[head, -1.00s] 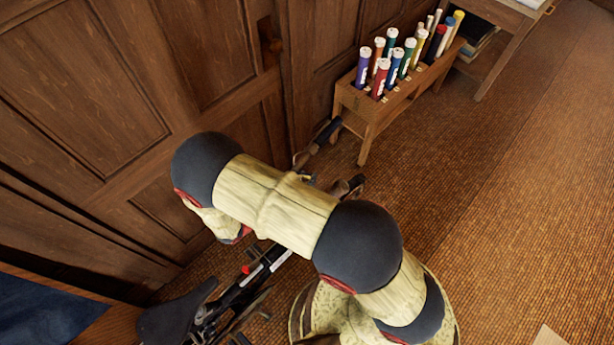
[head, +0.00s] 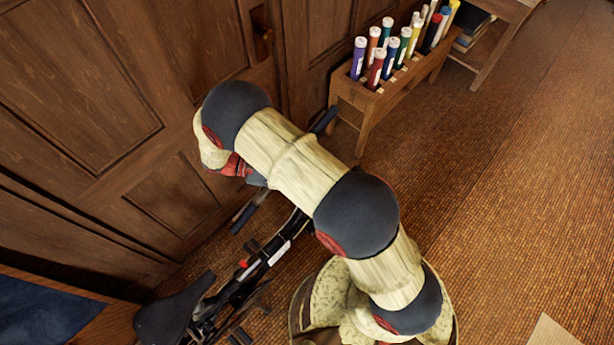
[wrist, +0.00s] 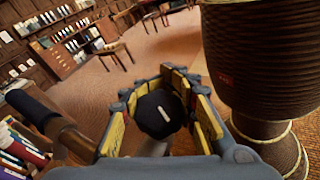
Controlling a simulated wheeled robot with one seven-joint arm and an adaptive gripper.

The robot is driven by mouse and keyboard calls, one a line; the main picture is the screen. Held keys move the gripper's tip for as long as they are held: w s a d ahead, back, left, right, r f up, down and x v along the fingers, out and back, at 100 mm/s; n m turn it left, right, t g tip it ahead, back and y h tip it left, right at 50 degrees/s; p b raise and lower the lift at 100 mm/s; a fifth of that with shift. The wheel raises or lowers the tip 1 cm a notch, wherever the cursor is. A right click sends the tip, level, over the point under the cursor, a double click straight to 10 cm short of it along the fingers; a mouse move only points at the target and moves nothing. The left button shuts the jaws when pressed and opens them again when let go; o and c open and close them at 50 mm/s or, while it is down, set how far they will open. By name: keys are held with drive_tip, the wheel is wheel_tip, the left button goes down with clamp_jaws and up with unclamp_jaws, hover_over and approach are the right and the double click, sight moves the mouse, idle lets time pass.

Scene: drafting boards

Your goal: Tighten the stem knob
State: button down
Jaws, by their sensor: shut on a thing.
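The stem knob (wrist: 158,115) is round and black with a short white mark on its face. In the wrist view it sits between the yellow-padded fingers of my gripper (wrist: 166,104), which are shut around it. The knob does not show in the head view, where my arm covers the top of the stem. The folding bike stands by the panelled door; its dark saddle (head: 167,312) and part of its frame (head: 262,268) show at the lower left. One black handlebar grip (head: 244,218) shows left of my arm, another (head: 324,120) beyond it.
A wooden rack (head: 372,108) of capped colored tubes stands behind the handlebar. The wooden door (head: 95,120) is close on the left. A blue-topped surface (head: 40,312) is at the lower left. Open floor (head: 480,210) lies to the right. Chairs (wrist: 112,50) stand far off.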

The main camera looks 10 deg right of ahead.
drive_tip(key=shift+s+a+f+m+g+y+p, duration=0.15)
drive_tip(key=shift+s+a+m+g+y+p, duration=0.25)
drive_tip(key=shift+m+g+y, duration=0.95)
drive_tip(key=shift+s+a+f+m+g+y+p, duration=0.2)
drive_tip(key=shift+a+m+g+y+p, duration=0.3)
drive_tip(key=shift+m+y, duration=1.8)
drive_tip(key=shift+s+a+f+m+g+y+p, duration=0.15)
drive_tip(key=shift+s+a+m+g+y+p, duration=0.25)
drive_tip(key=shift+m+g+y, duration=0.95)
drive_tip(key=shift+w+a+f+m+t+y, duration=0.1)
drive_tip(key=shift+a+m+t+y, duration=0.1)
drive_tip(key=shift+m+t+y, duration=0.4)
drive_tip(key=c, duration=1.4)
unclamp_jaws()
drive_tip(key=shift+o, duration=0.3)
